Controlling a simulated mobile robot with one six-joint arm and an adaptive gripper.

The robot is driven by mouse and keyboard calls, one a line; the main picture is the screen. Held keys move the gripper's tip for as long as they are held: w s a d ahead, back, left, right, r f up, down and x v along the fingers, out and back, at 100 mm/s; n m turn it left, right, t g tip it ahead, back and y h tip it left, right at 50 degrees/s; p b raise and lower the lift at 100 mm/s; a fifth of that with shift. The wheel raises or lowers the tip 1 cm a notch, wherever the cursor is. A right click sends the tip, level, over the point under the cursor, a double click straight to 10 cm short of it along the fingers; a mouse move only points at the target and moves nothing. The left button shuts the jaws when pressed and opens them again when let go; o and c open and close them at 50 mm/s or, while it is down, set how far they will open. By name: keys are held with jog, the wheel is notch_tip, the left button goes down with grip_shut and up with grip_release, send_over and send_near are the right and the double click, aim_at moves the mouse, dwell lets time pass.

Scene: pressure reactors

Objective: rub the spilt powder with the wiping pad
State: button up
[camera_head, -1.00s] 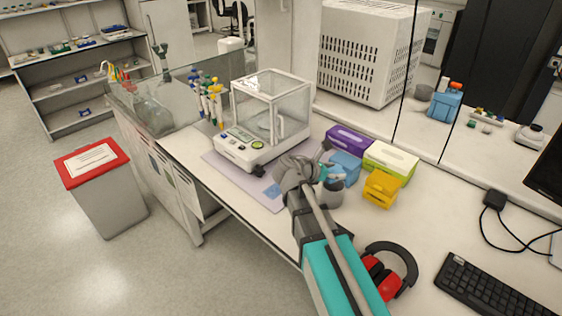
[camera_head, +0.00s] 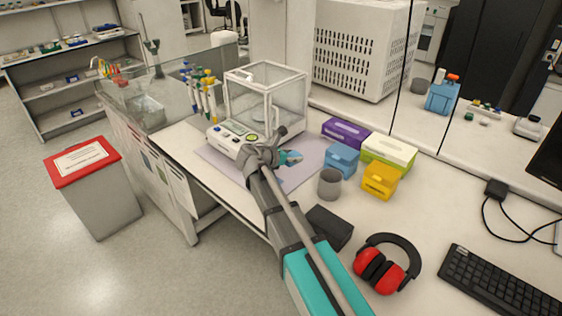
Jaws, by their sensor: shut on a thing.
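My gripper (camera_head: 289,158) is over the pale lilac mat (camera_head: 312,152), in front of the balance. Its wrist hides part of the jaws. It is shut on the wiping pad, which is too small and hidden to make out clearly. The spilt powder cannot be made out; my wrist and arm cover part of the mat.
The balance (camera_head: 232,137) with its glass draught shield stands just behind my gripper. A grey cup (camera_head: 330,183), blue box (camera_head: 342,160), yellow box (camera_head: 380,180) and dark block (camera_head: 329,227) stand to the right. Red ear defenders (camera_head: 380,272) lie at the front.

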jog(key=shift+n+y, duration=0.3)
jog(key=w+a, duration=0.1)
jog(key=a+f, duration=0.1)
jog(key=a, duration=0.1)
jog(key=w+a+b, duration=0.1)
jog(key=shift+w+a+f, duration=0.25)
jog(key=shift+w+f, duration=0.1)
jog(key=shift+f, duration=0.05)
